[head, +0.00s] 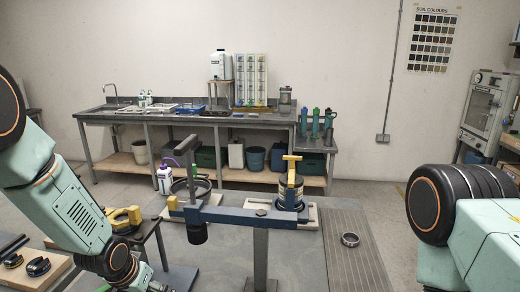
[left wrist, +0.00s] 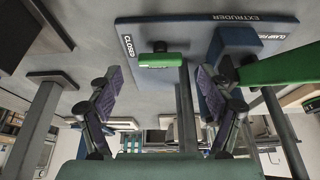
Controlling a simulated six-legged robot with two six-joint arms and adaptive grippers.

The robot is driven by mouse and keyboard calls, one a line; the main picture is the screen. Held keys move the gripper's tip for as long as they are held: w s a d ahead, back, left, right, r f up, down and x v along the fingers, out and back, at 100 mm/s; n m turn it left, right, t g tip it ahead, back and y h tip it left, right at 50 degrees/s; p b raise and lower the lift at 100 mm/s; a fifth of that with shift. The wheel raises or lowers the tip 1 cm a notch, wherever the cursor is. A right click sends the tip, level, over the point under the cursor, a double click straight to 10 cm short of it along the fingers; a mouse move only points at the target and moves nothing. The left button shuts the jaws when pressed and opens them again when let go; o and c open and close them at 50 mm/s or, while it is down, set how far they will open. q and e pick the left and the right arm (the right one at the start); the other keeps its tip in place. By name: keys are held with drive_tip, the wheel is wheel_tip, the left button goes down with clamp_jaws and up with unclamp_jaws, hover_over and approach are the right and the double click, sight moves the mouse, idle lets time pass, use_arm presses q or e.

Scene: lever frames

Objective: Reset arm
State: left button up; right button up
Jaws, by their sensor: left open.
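In the left wrist view a blue plate (left wrist: 185,29) carries upside-down lettering reading EXTRUDER, CLOSED and partly cut off CLAMP. A green grip (left wrist: 163,60) sits near its CLOSED end, and a green lever arm (left wrist: 285,67) sticks out on the right from a blue block. My left gripper (left wrist: 158,98) is open and empty, its two fingers spread wide; the green grip shows between and beyond them, apart from both. In the head view my left arm comes in from the left and its gripper is cut off at the bottom edge. My right gripper is out of view.
In the head view a blue beam (head: 235,216) on a grey post stands in front, with a dark upright lever (head: 188,160) at its left. A metal ring (head: 350,240) lies on the table. A bench (head: 240,119) lines the wall.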

use_arm(q)
drive_tip(key=s, duration=0.3)
drive_tip(key=s+a, duration=0.1)
drive_tip(key=s, duration=0.7)
drive_tip(key=shift+s+a, duration=0.1)
drive_tip(key=shift+a, duration=0.25)
drive_tip(key=shift+w, duration=0.5)
drive_tip(key=w, duration=0.3)
drive_tip(key=w+d, duration=0.1)
drive_tip(key=w, duration=0.6)
drive_tip(key=shift+d, duration=0.4)
drive_tip(key=shift+w+f, duration=0.25)
drive_tip(key=shift+w, duration=0.15)
drive_tip(key=shift+w+f, duration=0.1)
drive_tip(key=shift+f, duration=0.25)
drive_tip(key=shift+x, duration=0.9)
drive_tip(key=shift+w+f+b, duration=0.1)
drive_tip(key=shift+f+b, duration=0.1)
drive_tip(key=shift+b, duration=0.6)
drive_tip(key=b, duration=0.2)
drive_tip(key=shift+d+r+n+b, duration=0.1)
drive_tip(key=shift+n+b, duration=0.25)
drive_tip(key=shift+n, duration=0.05)
drive_tip(key=shift+n+y+b, duration=0.3)
drive_tip(key=shift+b, duration=0.95)
drive_tip(key=shift+r+b, duration=0.1)
drive_tip(key=shift+b, duration=0.45)
